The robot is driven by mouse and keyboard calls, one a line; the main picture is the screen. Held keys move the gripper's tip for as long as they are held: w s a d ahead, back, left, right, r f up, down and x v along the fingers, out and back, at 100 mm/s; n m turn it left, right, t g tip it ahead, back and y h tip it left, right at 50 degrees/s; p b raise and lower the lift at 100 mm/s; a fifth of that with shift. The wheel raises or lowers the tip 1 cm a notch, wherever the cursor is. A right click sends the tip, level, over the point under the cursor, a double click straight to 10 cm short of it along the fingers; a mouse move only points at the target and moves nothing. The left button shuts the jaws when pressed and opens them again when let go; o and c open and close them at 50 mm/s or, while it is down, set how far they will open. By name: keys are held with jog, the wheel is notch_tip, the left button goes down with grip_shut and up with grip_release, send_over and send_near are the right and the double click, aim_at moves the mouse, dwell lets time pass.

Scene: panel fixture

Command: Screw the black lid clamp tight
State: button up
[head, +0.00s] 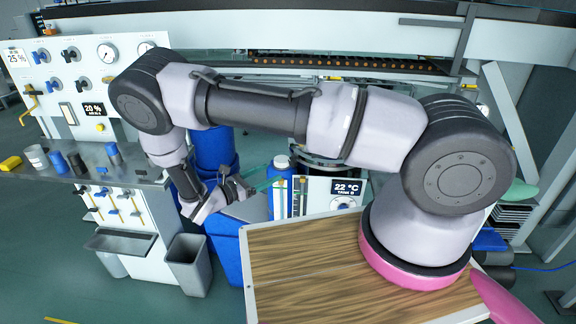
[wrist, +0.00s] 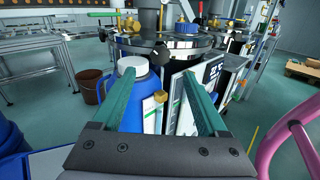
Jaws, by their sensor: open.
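My gripper (head: 266,180) is open and empty, with its green fingers reaching right toward the blue bottle and the display box in the head view. In the wrist view the open fingers (wrist: 158,76) point toward a round steel vessel lid (wrist: 178,45) beyond them. The lid carries a blue knob and several brass fittings. Dark fittings show at the lid's right edge (wrist: 237,40); I cannot tell for sure which one is the black lid clamp, or how tight it is. In the head view my arm hides most of the vessel.
A blue bottle with a white cap (wrist: 133,66) stands close by the left finger. The display box (head: 345,188) reads 22 °C and stands in front of the vessel. A valve panel (head: 100,85) and grey bin (head: 188,265) are at left. A wooden top (head: 310,270) lies in front.

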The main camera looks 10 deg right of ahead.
aim_at(291, 162)
jog(key=x, duration=0.9)
grip_shut()
